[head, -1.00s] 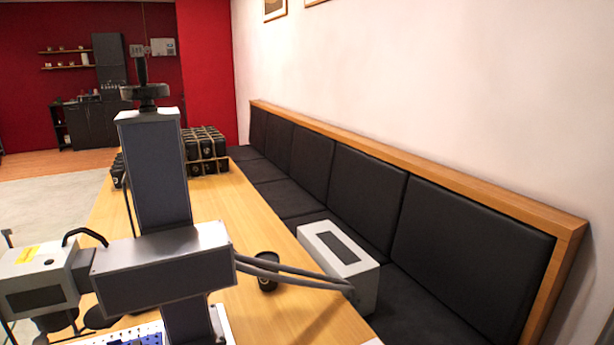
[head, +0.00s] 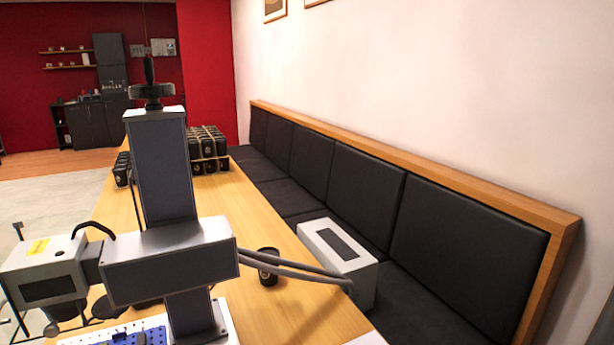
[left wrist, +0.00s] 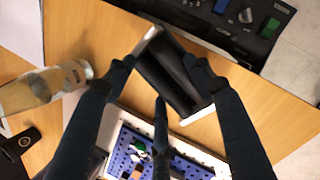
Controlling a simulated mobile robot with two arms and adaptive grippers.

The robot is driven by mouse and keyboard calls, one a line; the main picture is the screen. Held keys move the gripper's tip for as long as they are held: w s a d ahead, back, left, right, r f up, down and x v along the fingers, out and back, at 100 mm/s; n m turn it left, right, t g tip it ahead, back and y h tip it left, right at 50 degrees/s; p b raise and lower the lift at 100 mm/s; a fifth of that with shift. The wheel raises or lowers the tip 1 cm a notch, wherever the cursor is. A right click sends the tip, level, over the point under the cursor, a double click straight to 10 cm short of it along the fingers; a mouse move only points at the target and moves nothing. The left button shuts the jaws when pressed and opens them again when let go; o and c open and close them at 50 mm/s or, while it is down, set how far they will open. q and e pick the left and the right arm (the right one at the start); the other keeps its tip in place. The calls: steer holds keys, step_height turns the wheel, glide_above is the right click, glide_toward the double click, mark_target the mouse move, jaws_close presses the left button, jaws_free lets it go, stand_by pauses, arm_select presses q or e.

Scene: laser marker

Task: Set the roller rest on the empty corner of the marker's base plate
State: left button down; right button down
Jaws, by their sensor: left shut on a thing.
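My left gripper (left wrist: 160,66) is in the left wrist view. Its dark fingers are shut on the roller rest (left wrist: 172,82), a black piece with pale end plates. It is held tilted in the picture, over or near the wooden table. The marker's base plate (left wrist: 208,160) is at the bottom of that view, with a blue perforated top and small parts on it. In the head view the laser marker (head: 165,170) stands upright on the table, and its base plate (head: 75,340) shows only at the bottom edge. The empty corner is not clearly visible. My right gripper is in neither view.
A grey box (head: 340,262) stands at the table's right edge, with cables running to the marker. A dark cup-like object (head: 268,268) is near it. Black packs (head: 207,150) stand at the far end.

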arm_select(q)
steer(key=d+r+m+g, duration=0.2)
steer(key=d+r+m, duration=0.2)
steer(key=r+m, duration=0.3)
steer(key=w+d+r+m+g+y, duration=0.1)
steer(key=d+r+m+g, duration=0.1)
steer(key=d+r+m, duration=0.2)
step_height(320, 180, up, 3)
steer(key=m, duration=0.4)
steer(key=shift+w+d+f+m, duration=0.15)
steer(key=shift+d+m, duration=0.15)
steer(key=shift+d, duration=0.05)
